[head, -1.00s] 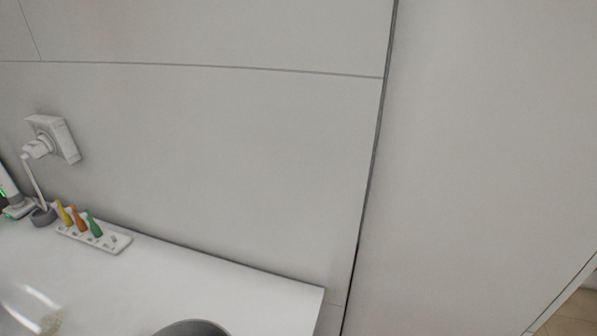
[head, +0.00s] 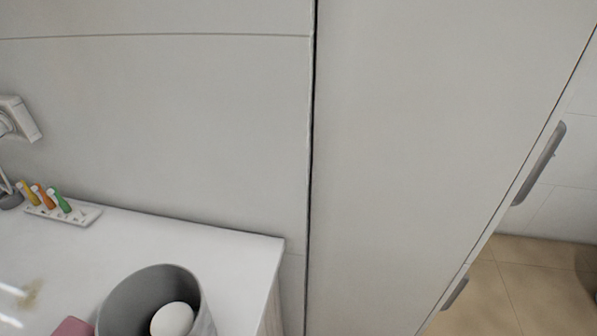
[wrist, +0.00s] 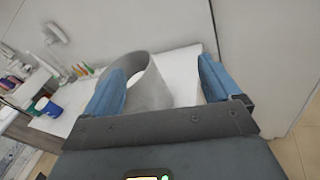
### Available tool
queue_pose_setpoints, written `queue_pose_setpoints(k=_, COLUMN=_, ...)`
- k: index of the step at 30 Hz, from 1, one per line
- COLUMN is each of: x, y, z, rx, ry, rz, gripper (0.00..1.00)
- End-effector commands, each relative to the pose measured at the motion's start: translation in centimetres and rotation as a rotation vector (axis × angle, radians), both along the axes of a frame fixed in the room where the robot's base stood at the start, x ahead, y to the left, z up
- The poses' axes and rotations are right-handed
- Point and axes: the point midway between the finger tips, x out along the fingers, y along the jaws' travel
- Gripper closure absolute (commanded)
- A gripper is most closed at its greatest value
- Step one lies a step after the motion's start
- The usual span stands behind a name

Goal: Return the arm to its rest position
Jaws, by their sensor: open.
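My gripper (wrist: 160,95) shows in the wrist view with its two blue fingers wide apart. No object is held between them. A grey round bin (wrist: 150,82) stands beyond the fingers in the wrist view, partly hidden by the left finger. In the head view the grey bin (head: 118,302) stands on the white counter with a white ball (head: 172,319) inside it. My gripper is not in the head view.
The white counter (head: 225,246) ends at a corner beside a tall cabinet (head: 410,130). A white rack (head: 85,214) with several coloured pieces stands at the back left. A pink item (head: 72,329) is at the lower edge. Tiled floor (head: 510,285) lies at right.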

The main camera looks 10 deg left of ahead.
Motion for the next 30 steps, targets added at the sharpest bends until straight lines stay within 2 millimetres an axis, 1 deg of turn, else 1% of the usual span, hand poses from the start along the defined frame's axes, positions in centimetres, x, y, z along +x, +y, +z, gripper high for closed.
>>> queue_pose_setpoints(k=1, x=0.4, y=-1.0, z=-1.1, rx=0.035, ry=0.032, rz=-0.005, gripper=0.1)
queue_pose_setpoints(k=5, x=1.2, y=-3.6, z=-3.8, rx=0.174, ry=0.133, rz=-0.01, gripper=0.1)
queue_pose_setpoints(k=8, x=1.4, y=-6.6, z=-6.6, rx=0.343, ry=0.245, rz=-0.036, gripper=0.1)
queue_pose_setpoints(k=9, x=1.3, y=-8.0, z=-7.7, rx=0.431, ry=0.297, rz=-0.052, gripper=0.1)
queue_pose_setpoints(k=11, x=1.0, y=-10.1, z=-9.2, rx=0.574, ry=0.375, rz=-0.087, gripper=0.1)
queue_pose_setpoints(k=12, x=0.6, y=-11.5, z=-10.0, rx=0.675, ry=0.424, rz=-0.113, gripper=0.1)
queue_pose_setpoints(k=14, x=-0.2, y=-13.6, z=-11.0, rx=0.833, ry=0.492, rz=-0.16, gripper=0.1)
queue_pose_setpoints(k=16, x=-1.3, y=-15.9, z=-11.8, rx=1.029, ry=0.56, rz=-0.22, gripper=0.1)
queue_pose_setpoints(k=19, x=-3.2, y=-19.1, z=-12.4, rx=1.324, ry=0.632, rz=-0.317, gripper=0.1)
queue_pose_setpoints(k=23, x=-6.1, y=-22.9, z=-12.0, rx=1.738, ry=0.67, rz=-0.447, gripper=0.1)
queue_pose_setpoints(k=24, x=-7.0, y=-24.0, z=-11.7, rx=1.872, ry=0.667, rz=-0.484, gripper=0.1)
queue_pose_setpoints(k=26, x=-8.4, y=-25.5, z=-11.0, rx=2.069, ry=0.647, rz=-0.532, gripper=0.1)
queue_pose_setpoints(k=27, x=-9.3, y=-26.5, z=-10.5, rx=2.197, ry=0.627, rz=-0.559, gripper=0.1)
queue_pose_setpoints(k=30, x=-11.2, y=-28.5, z=-9.2, rx=2.475, ry=0.554, rz=-0.599, gripper=0.1)
